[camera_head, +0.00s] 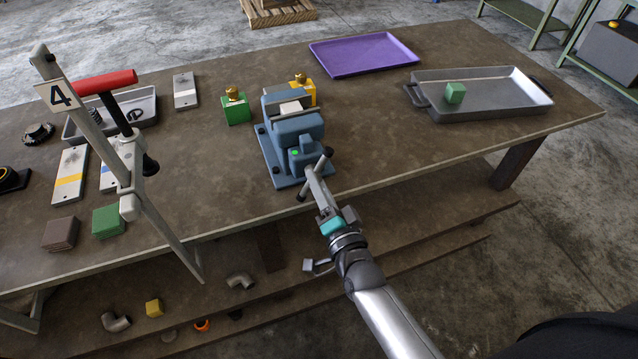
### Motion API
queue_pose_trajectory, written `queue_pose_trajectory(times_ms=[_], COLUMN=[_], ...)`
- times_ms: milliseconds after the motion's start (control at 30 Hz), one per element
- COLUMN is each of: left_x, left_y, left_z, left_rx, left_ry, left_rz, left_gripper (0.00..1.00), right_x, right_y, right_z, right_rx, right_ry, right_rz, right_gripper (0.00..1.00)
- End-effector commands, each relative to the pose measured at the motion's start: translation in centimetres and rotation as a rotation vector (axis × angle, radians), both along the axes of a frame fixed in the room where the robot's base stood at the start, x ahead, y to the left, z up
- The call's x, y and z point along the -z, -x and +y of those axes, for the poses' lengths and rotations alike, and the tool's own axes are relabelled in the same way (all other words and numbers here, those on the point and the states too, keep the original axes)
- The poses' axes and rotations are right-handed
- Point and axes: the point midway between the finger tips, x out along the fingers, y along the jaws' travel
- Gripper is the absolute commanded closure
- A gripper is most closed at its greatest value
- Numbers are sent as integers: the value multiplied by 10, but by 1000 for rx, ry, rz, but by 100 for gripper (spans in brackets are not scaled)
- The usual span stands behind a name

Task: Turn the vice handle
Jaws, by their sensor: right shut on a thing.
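A blue vice (289,130) stands bolted on its plate near the front edge of the workbench, with a light grey block (291,107) in its jaws. The vice handle (326,153) is a dark bar with knobbed ends at the near side of the vice, tilted in the picture. My right gripper (314,178) reaches up from the lower right and is shut on the vice handle. Its fingers hide part of the handle and screw. My left gripper is not in view.
A purple tray (364,54) and a grey metal tray (500,108) with a green cube lie to the right. Bench between vice and metal tray is clear.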

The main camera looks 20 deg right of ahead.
Motion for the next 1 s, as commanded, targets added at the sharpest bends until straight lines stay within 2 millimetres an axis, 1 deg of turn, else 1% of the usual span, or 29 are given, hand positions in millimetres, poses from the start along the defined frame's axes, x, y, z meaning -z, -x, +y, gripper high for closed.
queue_pose_trajectory(times_ms=[367, 400, 600, 667, 900, 1000], left_x=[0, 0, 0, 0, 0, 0], left_y=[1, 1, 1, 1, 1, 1], left_z=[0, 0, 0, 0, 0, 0], left_rx=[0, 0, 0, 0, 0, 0], left_ry=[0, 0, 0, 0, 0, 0], left_rz=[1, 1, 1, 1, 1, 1], left_gripper=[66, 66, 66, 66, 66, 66], right_x=[1, 1, 1, 0, 0, 1], right_y=[0, 0, 0, 0, 1, 5], right_z=[0, 0, 0, 0, 0, 0], right_rx=[-1, -1, 0, 0, 0, 0], right_ry=[-7, -6, -5, -5, -4, -4], right_rz=[3, 3, 2, 2, 2, 2], right_gripper=[100, 63, 41, 36, 36, 36])
